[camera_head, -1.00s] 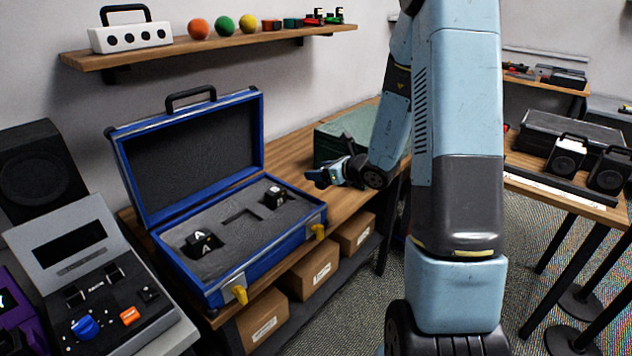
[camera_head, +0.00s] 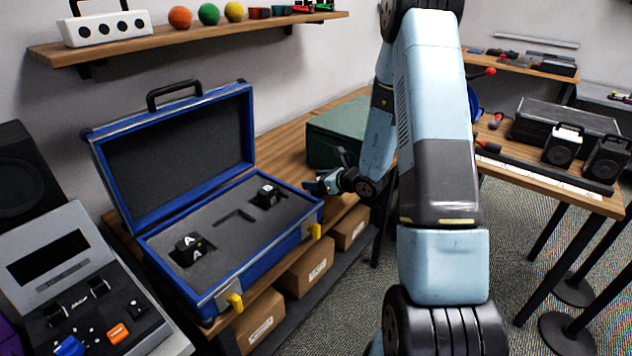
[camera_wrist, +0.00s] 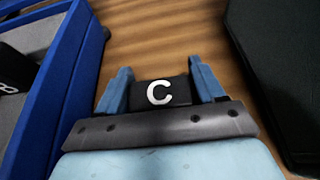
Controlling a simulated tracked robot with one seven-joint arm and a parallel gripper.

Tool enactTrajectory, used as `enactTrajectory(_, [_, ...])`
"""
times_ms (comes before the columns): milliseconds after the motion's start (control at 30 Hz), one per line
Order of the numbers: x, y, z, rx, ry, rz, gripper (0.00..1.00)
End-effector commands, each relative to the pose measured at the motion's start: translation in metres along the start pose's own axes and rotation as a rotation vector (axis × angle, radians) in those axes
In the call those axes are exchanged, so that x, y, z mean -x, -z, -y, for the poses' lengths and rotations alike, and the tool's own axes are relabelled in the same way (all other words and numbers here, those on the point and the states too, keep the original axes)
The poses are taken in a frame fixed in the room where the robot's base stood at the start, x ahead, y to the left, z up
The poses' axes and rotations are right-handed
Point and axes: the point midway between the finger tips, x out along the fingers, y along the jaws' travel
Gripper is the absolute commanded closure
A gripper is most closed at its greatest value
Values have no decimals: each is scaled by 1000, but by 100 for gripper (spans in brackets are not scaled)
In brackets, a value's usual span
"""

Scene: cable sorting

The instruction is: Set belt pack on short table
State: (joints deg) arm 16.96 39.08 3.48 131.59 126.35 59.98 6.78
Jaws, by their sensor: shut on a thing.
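My gripper (camera_head: 325,184) is over the wooden bench between the open blue case and the dark green box. The held pack cannot be made out clearly in the head view. Two similar black packs sit in the case's grey foam, one at the front left (camera_head: 190,249) and one at the back right (camera_head: 267,196). I cannot tell which table is the short one.
The blue case (camera_head: 205,297) stands open on the wooden bench (camera_head: 297,157), beside the dark green box (camera_head: 331,141). A wooden table (camera_head: 547,188) at the right holds a dark case (camera_head: 565,122) and speakers. A grey console (camera_head: 62,245) is at the front left.

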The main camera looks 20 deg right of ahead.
Motion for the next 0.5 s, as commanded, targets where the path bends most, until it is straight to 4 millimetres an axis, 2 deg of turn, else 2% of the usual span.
enactTrajectory(367, [-1, 5, 1, -1, 2, 0, 67])
enactTrajectory(400, [-1, 5, 1, -1, 3, 0, 29])
enactTrajectory(500, [-1, 5, 2, -1, 3, 0, 20])
